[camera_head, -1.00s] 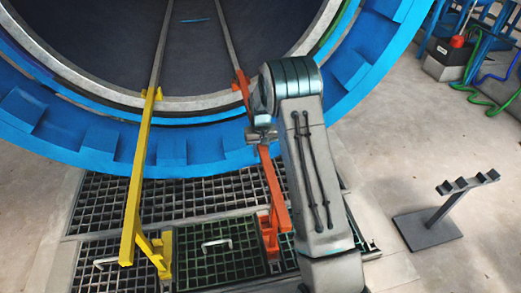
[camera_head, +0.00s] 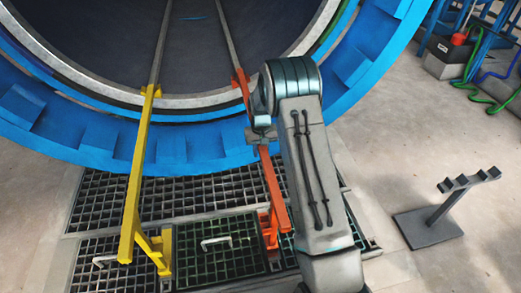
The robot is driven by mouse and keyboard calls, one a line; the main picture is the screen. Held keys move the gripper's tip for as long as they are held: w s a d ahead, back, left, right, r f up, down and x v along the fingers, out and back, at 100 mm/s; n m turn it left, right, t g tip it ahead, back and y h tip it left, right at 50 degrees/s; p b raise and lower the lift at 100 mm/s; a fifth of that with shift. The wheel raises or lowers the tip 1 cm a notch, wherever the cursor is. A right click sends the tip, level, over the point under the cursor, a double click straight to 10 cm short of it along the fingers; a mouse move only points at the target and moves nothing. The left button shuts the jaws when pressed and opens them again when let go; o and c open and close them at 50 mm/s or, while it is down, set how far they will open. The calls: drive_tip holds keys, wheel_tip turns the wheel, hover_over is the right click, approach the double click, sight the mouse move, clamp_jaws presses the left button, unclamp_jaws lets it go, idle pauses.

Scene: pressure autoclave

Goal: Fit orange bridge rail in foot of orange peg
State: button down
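The orange bridge rail (camera_head: 273,185) slants from the autoclave's rim down toward the grating. Its far end lies at the front end of the right inner track, by an orange piece at the rim. Its near end is beside the upright orange peg (camera_head: 268,232), which stands on the grating. I cannot tell whether the near end is seated, as my arm covers the area just right of it. My gripper (camera_head: 262,137) is at the rail's upper middle and appears shut on it; its fingertips are small and partly hidden.
A yellow rail (camera_head: 135,190) runs parallel on the left, its near end by a yellow stand (camera_head: 160,250). The blue autoclave ring (camera_head: 100,145) curves behind. A dark grey stand (camera_head: 430,225) is on the floor at right, with clear floor around it.

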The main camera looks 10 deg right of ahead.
drive_tip(key=shift+r, duration=0.15)
idle(0.3)
drive_tip(key=shift+r+p, duration=0.95)
drive_tip(key=shift+r, duration=0.35)
drive_tip(key=shift+f, duration=0.2)
drive_tip(key=shift+p, duration=0.6)
idle(1.5)
drive_tip(key=shift+s+f+b, duration=0.1)
drive_tip(key=shift+f+b, duration=0.6)
drive_tip(key=shift+f, duration=0.6)
idle(0.8)
drive_tip(key=shift+r+p, duration=0.95)
drive_tip(key=shift+r, duration=0.45)
drive_tip(key=shift+f, duration=0.1)
